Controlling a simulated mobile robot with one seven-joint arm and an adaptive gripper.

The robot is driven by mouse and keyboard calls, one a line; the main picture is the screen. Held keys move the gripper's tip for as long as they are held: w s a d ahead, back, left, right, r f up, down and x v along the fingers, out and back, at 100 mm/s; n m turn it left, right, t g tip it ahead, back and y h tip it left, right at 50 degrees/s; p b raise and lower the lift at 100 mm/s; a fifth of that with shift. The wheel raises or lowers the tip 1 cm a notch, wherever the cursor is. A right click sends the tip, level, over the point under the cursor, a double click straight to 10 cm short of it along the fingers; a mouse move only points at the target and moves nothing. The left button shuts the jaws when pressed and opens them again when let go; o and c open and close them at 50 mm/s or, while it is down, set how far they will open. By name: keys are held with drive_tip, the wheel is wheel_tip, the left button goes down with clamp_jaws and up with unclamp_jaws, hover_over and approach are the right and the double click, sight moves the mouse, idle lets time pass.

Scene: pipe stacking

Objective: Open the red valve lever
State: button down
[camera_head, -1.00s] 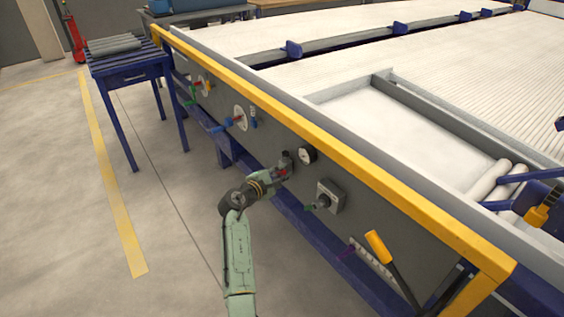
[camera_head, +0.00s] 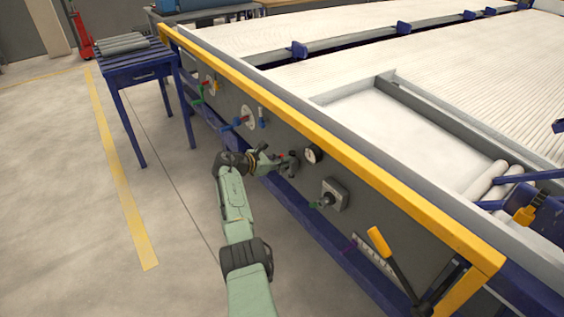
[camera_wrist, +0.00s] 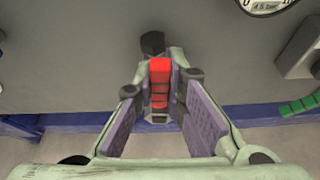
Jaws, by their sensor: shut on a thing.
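The red valve lever (camera_wrist: 160,72) is in the middle of the wrist view, in front of the grey panel. A small red part of it shows in the head view (camera_head: 281,156). My gripper (camera_wrist: 160,88) has its two purple-padded fingers on either side of the lever and is shut on it. In the head view my gripper (camera_head: 276,163) reaches the panel from the left, and the arm hides part of the scene. A dark valve part (camera_wrist: 152,43) shows just beyond the lever.
A round gauge (camera_head: 313,153) is to the right of the valve, then a grey switch box (camera_head: 336,194) and a yellow-handled lever (camera_head: 378,240). Blue (camera_head: 236,124) and green (camera_head: 197,99) levers are farther left. A blue rail (camera_head: 300,212) runs below. Floor at the left is open.

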drive_tip(key=shift+w+a+n+g, duration=0.15)
drive_tip(key=shift+w+n+g, duration=0.15)
drive_tip(key=shift+n, duration=0.1)
idle(0.4)
drive_tip(key=c, duration=1.6)
unclamp_jaws()
drive_tip(key=shift+a, duration=0.15)
drive_tip(key=v, duration=1.2)
drive_tip(key=shift+w+a, duration=0.1)
